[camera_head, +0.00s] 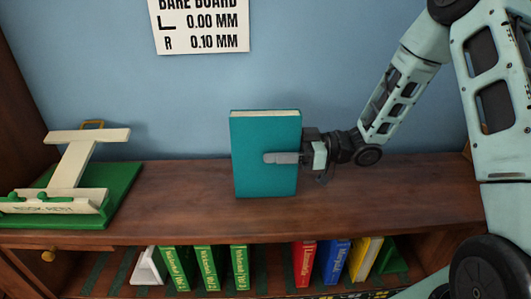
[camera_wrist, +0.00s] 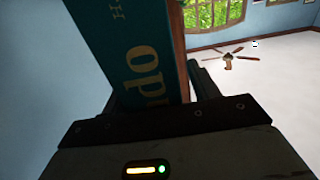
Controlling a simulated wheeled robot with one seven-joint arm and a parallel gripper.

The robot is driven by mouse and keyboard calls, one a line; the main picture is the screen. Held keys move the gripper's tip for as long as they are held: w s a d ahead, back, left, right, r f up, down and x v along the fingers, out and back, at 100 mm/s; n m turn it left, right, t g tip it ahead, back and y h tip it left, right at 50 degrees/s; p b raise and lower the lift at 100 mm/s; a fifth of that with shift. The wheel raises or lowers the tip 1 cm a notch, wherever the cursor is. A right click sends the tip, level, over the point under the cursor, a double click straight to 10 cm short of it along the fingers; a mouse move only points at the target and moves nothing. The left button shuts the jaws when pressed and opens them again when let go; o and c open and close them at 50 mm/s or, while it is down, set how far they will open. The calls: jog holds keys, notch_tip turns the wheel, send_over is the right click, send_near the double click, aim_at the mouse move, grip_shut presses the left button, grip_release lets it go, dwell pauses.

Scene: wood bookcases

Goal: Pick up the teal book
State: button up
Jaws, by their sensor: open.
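The teal book (camera_head: 266,145) stands upright on the wooden top of the bookcase (camera_head: 350,185), its front cover facing the head camera. My gripper (camera_head: 284,158) comes in from the right at mid-height. One finger lies across the front of the cover near its right edge; the other finger is hidden behind the book. The jaws are open around the book's right side. In the wrist view, the teal book (camera_wrist: 130,45) with gold lettering rises between the fingers, close to the palm. Whether either finger touches the cover, I cannot tell.
A green and cream stand (camera_head: 75,180) sits on the top at the left. The shelf below holds several green books (camera_head: 205,268), a red book (camera_head: 304,263), a blue book (camera_head: 336,260) and a yellow book (camera_head: 363,258). The blue wall (camera_head: 190,105) is behind. The top between stand and book is clear.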

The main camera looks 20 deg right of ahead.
jog(key=shift+c, duration=0.3)
grip_shut()
jog(key=shift+r, duration=0.15)
